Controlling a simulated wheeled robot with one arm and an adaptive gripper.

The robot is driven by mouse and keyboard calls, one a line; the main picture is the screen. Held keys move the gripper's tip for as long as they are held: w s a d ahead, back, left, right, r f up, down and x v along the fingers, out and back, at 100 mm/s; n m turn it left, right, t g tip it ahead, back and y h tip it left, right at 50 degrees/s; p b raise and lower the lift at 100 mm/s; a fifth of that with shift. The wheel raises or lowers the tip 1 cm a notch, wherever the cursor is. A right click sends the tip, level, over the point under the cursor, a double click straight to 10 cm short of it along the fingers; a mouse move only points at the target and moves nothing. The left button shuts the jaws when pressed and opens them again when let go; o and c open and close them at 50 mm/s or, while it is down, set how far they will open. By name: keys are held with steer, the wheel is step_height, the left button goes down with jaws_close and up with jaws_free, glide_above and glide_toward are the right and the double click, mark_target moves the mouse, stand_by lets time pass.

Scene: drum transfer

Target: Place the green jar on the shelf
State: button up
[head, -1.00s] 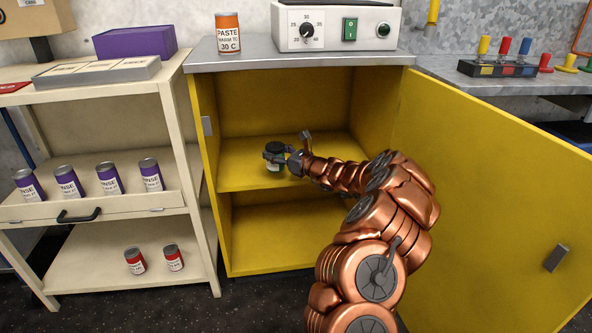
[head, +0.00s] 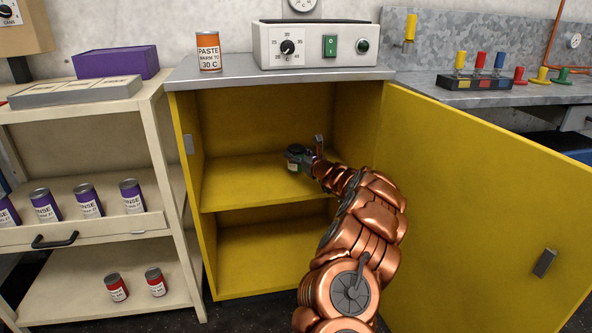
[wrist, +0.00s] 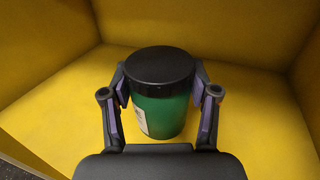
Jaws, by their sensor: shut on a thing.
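The green jar (wrist: 165,114) has a black lid and a white label, and it stands upright between the fingers of my gripper (wrist: 160,100) in the wrist view. My gripper is shut on it. In the head view my gripper (head: 298,156) is inside the open yellow cabinet, over the upper shelf (head: 235,185). The jar (head: 293,166) shows there only as a small dark shape, partly hidden by the fingers. I cannot tell whether its base touches the shelf.
The yellow cabinet door (head: 470,190) stands open on the right. A cream rack (head: 85,245) with several purple cans and two red cans is on the left. An orange paste can (head: 208,52) and a control box (head: 315,45) stand on the cabinet top. The lower compartment is empty.

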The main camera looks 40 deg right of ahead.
mark_target(297, 166)
steer(key=shift+f+b, duration=0.85)
steer(key=shift+f, duration=1.4)
steer(key=shift+f, duration=0.15)
steer(key=o, duration=1.2)
steer(key=shift+o, duration=0.2)
steer(key=shift+s+r, duration=0.2)
steer(key=shift+s, duration=0.05)
steer(key=s+p, duration=0.3)
steer(key=s, duration=0.8)
steer(key=shift+s+f, duration=0.15)
steer(key=shift+s, duration=0.1)
